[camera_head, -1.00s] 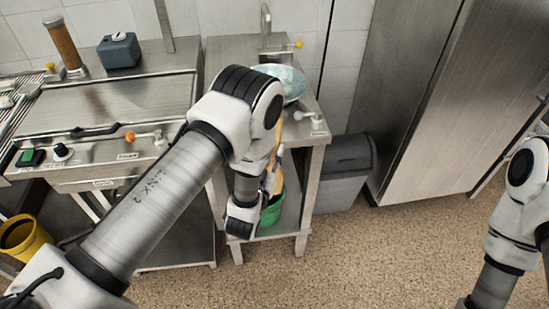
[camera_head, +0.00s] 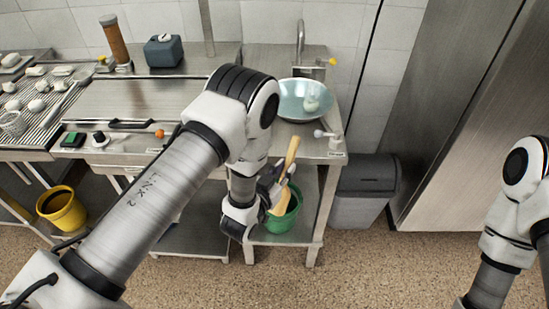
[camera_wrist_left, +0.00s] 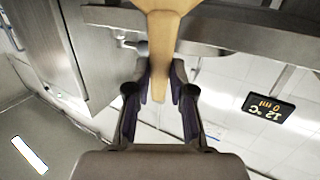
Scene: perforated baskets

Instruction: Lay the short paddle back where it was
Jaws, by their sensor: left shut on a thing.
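The short paddle (camera_head: 291,157) is pale wood. My left gripper (camera_head: 281,180) is shut on it and holds it tilted, in front of the sink stand; the fingers hide part of it. In the left wrist view the paddle (camera_wrist_left: 163,38) stands between the two dark fingers (camera_wrist_left: 160,88), its wider part running out of the top of the picture. In the head view the green bucket (camera_head: 282,217) shows behind and below the gripper, partly hidden. My right arm is at the right edge, but its gripper is out of the picture.
A steel sink stand (camera_head: 334,144) holds a blue-green bowl (camera_head: 290,92) with a white lump in it. A grey bin (camera_head: 363,190) stands to its right. A steel counter (camera_head: 140,98) and a yellow bucket (camera_head: 62,208) are at left. The floor in front is clear.

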